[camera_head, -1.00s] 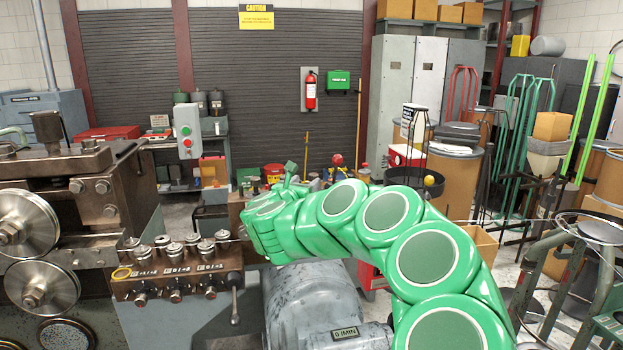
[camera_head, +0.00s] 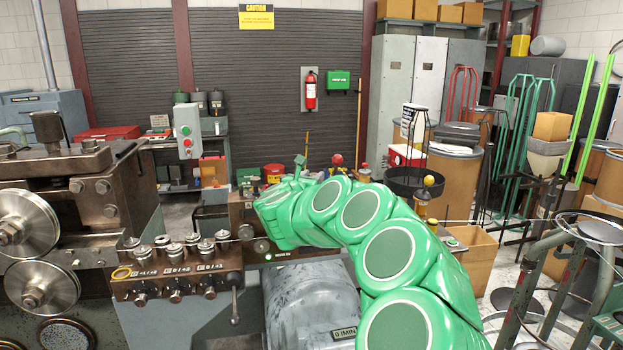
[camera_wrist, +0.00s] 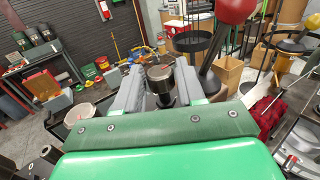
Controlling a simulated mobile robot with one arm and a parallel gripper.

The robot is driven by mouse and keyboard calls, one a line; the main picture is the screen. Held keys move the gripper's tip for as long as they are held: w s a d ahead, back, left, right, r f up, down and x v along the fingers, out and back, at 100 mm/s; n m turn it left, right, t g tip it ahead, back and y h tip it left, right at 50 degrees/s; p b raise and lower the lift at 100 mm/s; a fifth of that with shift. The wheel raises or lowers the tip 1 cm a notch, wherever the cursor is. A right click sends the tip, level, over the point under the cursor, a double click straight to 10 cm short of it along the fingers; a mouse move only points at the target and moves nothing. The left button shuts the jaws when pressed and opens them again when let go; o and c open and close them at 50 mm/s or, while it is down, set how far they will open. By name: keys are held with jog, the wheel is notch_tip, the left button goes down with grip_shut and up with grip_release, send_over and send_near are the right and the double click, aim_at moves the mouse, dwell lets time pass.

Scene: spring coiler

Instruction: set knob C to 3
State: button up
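My gripper (camera_wrist: 160,82) shows in the wrist view with its two grey fingers apart. A dark round knob (camera_wrist: 160,72) with a flat metallic top stands between the fingertips. I cannot tell whether the fingers touch its sides. No letter or scale is readable on it, so I cannot tell if it is knob C. In the head view my green arm hides the fingertips and this knob. A brown machine block (camera_head: 262,245) shows below the arm's far end.
A red ball-topped lever (camera_wrist: 235,10) rises close to the right finger and also shows in the head view (camera_head: 337,160). A panel with several small metal knobs (camera_head: 175,272) is at left. A grey motor housing (camera_head: 310,305) lies below the arm.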

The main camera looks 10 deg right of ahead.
jog(key=c, duration=0.6)
jog(key=shift+c, duration=0.2)
jog(key=shift+w+a+m+g+h, duration=0.15)
jog(key=shift+m+g+h, duration=0.35)
jog(key=shift+h, duration=0.2)
jog(key=shift+m+g+h, duration=0.3)
jog(key=o, duration=1.1)
jog(key=shift+c, duration=0.2)
jog(key=v, duration=0.8)
